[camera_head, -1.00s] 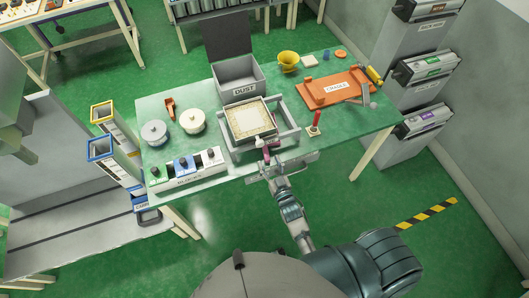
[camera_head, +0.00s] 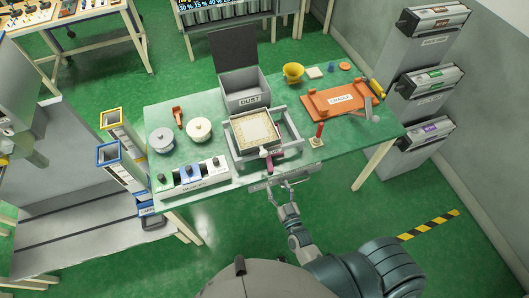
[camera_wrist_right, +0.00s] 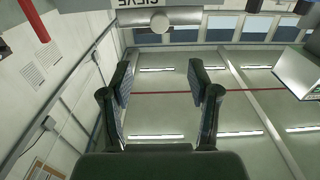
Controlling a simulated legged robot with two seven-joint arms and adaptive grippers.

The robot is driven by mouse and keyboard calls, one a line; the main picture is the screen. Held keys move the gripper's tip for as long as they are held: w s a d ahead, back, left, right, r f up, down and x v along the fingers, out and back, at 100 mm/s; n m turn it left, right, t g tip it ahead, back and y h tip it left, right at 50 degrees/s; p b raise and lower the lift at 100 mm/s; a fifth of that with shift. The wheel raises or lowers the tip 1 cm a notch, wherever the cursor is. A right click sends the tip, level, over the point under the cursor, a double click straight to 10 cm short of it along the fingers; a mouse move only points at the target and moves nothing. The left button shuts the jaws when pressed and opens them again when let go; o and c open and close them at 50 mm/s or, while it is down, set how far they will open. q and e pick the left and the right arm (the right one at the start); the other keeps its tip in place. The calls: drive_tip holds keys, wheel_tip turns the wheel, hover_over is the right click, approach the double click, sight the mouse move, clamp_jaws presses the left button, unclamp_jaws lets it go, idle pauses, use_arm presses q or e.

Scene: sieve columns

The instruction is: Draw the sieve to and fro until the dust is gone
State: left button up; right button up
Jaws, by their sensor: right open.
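The sieve (camera_head: 256,129) is a square tray with a pale frame and a tan, speckled surface. It sits inside a grey railed stand on the green table; I cannot tell how much dust lies on it. The grey dust box (camera_head: 246,92), marked DUST, stands behind it with its dark lid up. My right gripper (camera_head: 283,187) is open and empty in front of the stand, by the table's front edge. The right wrist view shows its two fingers (camera_wrist_right: 159,78) apart, with a round grey knob (camera_wrist_right: 160,22) under the upside-down SIEVE label beyond them. My left gripper is not seen.
A red-handled tool (camera_head: 319,132) stands close on the right. An orange CRADLE board (camera_head: 340,102) lies further right. The floor in front is clear.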

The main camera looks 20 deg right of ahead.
sight(265, 155)
drive_tip(key=w, duration=1.7)
drive_tip(key=shift+w+a+f, duration=0.1)
drive_tip(key=shift+w+a, duration=0.1)
drive_tip(key=shift+a, duration=0.1)
clamp_jaws()
